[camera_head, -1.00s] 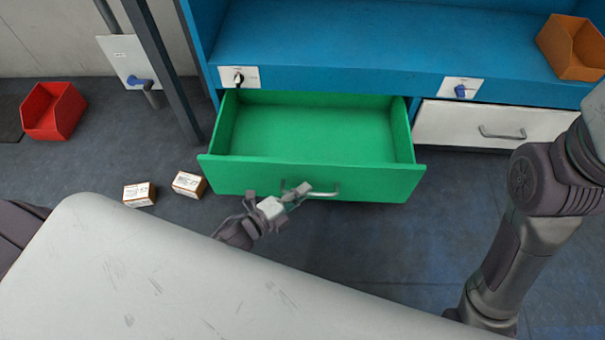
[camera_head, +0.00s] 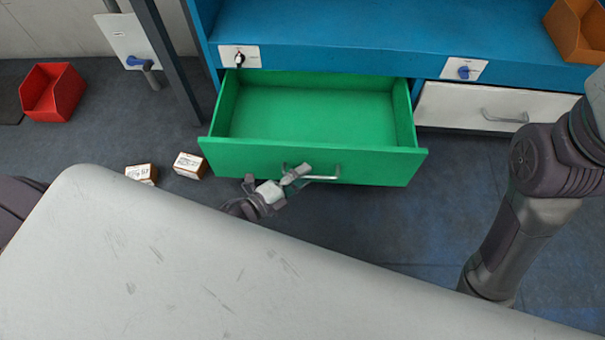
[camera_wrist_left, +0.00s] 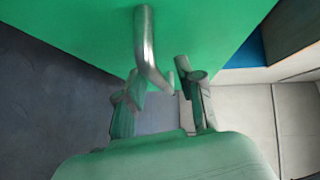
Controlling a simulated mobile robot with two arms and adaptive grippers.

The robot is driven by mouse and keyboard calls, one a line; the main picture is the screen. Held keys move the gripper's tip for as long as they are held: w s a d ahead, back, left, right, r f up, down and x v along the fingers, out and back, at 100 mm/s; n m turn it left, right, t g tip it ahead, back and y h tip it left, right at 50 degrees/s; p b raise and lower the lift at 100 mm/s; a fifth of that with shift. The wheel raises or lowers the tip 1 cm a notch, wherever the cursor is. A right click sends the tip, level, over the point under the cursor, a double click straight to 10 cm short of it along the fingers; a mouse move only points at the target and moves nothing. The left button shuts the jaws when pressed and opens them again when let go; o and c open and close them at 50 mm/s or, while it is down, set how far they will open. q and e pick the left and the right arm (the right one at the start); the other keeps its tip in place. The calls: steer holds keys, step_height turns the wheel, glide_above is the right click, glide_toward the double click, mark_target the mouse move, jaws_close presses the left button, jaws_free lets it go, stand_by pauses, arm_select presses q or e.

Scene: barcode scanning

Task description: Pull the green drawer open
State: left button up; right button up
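The green drawer (camera_head: 320,113) stands pulled out from the blue cabinet, and its inside looks empty. Its metal bar handle (camera_head: 322,178) is on the front panel. My left gripper (camera_head: 277,180) is at the left part of this handle. In the left wrist view, the handle (camera_wrist_left: 146,40) reaches down between the two fingers of the left gripper (camera_wrist_left: 162,82). The fingers stand apart, with some gap visible around the bar. My right arm shows at the right of the head view, but its gripper is not in view.
A white drawer (camera_head: 490,106) is shut at the right. A red bin (camera_head: 52,92) and two small boxes (camera_head: 188,165) lie on the floor at left. An orange bin (camera_head: 577,32) sits on the blue cabinet top (camera_head: 350,35). A dark post (camera_head: 168,62) stands left of the drawer.

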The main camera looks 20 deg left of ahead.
arm_select(q)
steer(key=v, duration=1.1)
steer(key=shift+s, duration=0.25)
steer(key=shift+a, duration=0.1)
